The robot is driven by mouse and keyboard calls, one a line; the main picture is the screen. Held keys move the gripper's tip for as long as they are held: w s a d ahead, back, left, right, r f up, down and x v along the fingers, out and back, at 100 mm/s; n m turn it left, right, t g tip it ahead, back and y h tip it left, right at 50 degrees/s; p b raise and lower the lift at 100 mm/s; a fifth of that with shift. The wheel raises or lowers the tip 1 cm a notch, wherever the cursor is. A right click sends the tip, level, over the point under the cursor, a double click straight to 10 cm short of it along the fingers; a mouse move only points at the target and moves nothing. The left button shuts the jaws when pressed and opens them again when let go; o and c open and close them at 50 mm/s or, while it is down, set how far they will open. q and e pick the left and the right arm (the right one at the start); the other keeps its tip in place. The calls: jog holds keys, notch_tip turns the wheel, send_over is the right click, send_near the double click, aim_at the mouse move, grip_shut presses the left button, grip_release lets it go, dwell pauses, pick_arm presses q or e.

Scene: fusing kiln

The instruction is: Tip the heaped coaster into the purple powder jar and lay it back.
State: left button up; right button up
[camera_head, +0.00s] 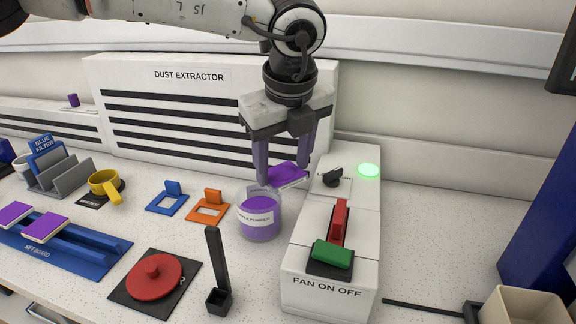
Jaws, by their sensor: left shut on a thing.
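My left gripper (284,172) comes down from above and is shut on a coaster (288,176) heaped or coated with purple. The coaster is held tilted just above and to the right of the mouth of the purple powder jar (258,220). The jar is clear, labelled, filled with purple and stands upright on the counter. Whether powder is falling is too small to tell. Two more purple-topped coasters lie on the blue board (92,256) at the left: one (15,214) at the back and one (45,228) in front. My right gripper is not in view.
A switch box (330,290) with a green-lit lamp stands right of the jar. The dust extractor (205,110) is behind.

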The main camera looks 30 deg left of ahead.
pick_arm(q)
jog(key=shift+a+r+h, duration=0.2)
jog(key=shift+a+h, duration=0.05)
jog(key=shift+h, duration=0.15)
jog(key=shift+a+r+h+p, duration=0.25)
jog(key=shift+h+p, duration=0.4)
jog(key=shift+h, duration=0.05)
jog(key=shift+s+a+n+t+h+p, duration=0.1)
jog(key=shift+a+n+t+h+p, duration=0.25)
jog(key=shift+h+p, duration=0.65)
jog(key=shift+s+a+f+t+h, duration=0.15)
jog(key=shift+t+h, duration=0.1)
jog(key=shift+h, duration=0.15)
jog(key=shift+a+n+t+h, duration=0.25)
jog(key=shift+a+t+h, duration=0.05)
jog(key=shift+h, duration=0.4)
jog(key=shift+s+a+h, duration=0.1)
jog(key=shift+a+h, duration=0.3)
jog(key=shift+h, duration=0.2)
jog(key=shift+a+t+h, duration=0.3)
jog(key=shift+t+h, duration=0.1)
jog(key=shift+h, duration=0.3)
jog(key=shift+s, duration=0.1)
